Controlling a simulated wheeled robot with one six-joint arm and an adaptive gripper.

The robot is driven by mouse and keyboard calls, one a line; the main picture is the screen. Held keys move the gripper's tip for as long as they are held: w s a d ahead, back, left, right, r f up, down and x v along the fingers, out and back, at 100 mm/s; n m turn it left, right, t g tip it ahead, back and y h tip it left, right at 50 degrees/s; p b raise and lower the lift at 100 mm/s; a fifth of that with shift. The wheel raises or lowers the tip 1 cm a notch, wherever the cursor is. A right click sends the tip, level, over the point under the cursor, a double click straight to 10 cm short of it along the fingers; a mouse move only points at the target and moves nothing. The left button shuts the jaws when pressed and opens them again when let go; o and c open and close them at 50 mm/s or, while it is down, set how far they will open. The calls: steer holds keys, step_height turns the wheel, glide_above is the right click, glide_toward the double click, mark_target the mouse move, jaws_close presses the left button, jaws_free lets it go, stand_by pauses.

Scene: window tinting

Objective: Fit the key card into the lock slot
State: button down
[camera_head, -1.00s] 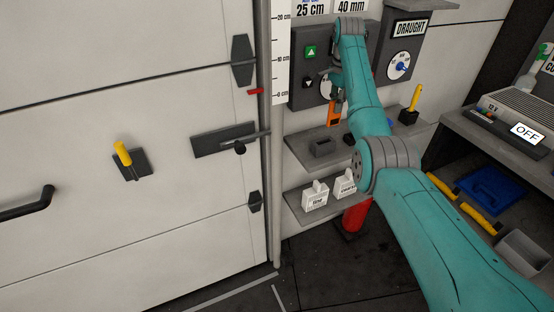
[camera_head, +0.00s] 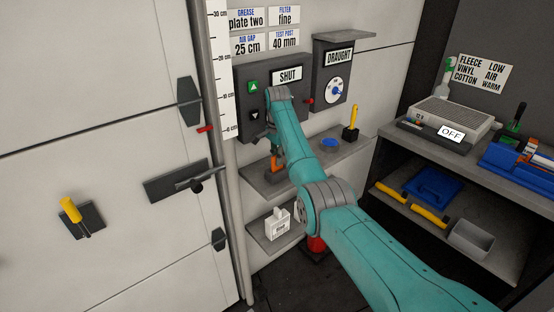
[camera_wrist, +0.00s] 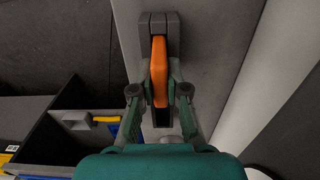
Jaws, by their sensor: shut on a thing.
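The orange key card (camera_wrist: 159,72) is held between the two fingers of my gripper (camera_wrist: 159,93) in the wrist view. In the head view the card (camera_head: 272,169) shows low at the upper shelf, below my gripper (camera_head: 277,152). The grey slotted block (camera_wrist: 174,36), seemingly the lock slot, is at the card's far end in the wrist view. The card's end overlaps the block's slot and lines up with it. I cannot tell how deep the card sits. In the head view my arm and the card hide most of the block.
The upper shelf (camera_head: 258,180) also bears a blue item (camera_head: 330,142) and a yellow-handled tool (camera_head: 353,118). A white labelled block (camera_head: 278,226) stands on the lower shelf. The wall panel (camera_head: 243,80) is close behind my arm. A door handle (camera_head: 180,183) is to the left.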

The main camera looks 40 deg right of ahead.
steer(key=shift+f, duration=0.2)
steer(key=c, duration=1.6)
jaws_free()
steer(key=shift+f, duration=0.1)
steer(key=o, duration=0.4)
